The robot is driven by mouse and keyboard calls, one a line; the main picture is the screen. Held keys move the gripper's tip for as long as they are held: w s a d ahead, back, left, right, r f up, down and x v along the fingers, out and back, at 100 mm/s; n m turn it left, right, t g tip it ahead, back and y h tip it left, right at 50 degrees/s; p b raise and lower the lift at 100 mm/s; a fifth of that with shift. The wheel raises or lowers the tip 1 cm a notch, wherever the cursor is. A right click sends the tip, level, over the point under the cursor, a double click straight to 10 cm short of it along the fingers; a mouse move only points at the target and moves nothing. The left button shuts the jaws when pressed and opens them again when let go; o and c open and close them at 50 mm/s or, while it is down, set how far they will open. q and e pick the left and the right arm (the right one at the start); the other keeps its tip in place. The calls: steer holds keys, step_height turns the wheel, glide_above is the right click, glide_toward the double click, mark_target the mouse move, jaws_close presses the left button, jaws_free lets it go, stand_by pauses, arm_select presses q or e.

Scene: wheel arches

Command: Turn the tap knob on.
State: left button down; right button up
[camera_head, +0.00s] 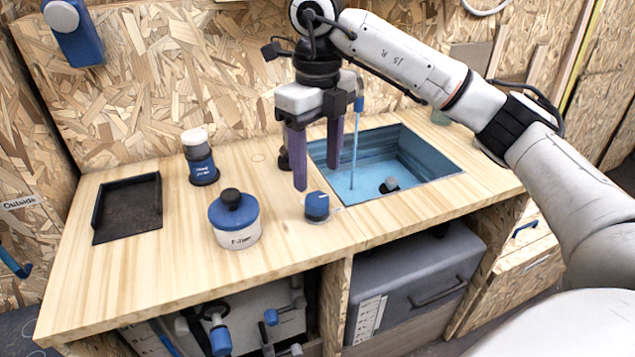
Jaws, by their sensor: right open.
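The tap knob (317,206) is a small blue cylinder on the wooden counter, at the front left corner of the sink. The tap (357,139) shows as a thin blue spout over the blue sink basin (430,158), partly hidden behind my right gripper. My right gripper (317,164) points down with its two purple fingers apart and nothing between them. It is above and behind the knob in the picture, and its left fingertip comes close to the knob's upper left. I cannot tell whether it touches. My left gripper is not in view.
A blue and white jar (235,220) with a black lid knob stands left of the tap knob. A blue bottle (200,160) and a black tray (127,208) are further left. A small dark object (389,185) is in the sink. The counter's front left is clear.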

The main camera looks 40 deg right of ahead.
mark_target(318, 198)
step_height(318, 198, up, 4)
steer(key=shift+r+p, duration=0.2)
steer(key=shift+p, duration=0.2)
stand_by(0.3)
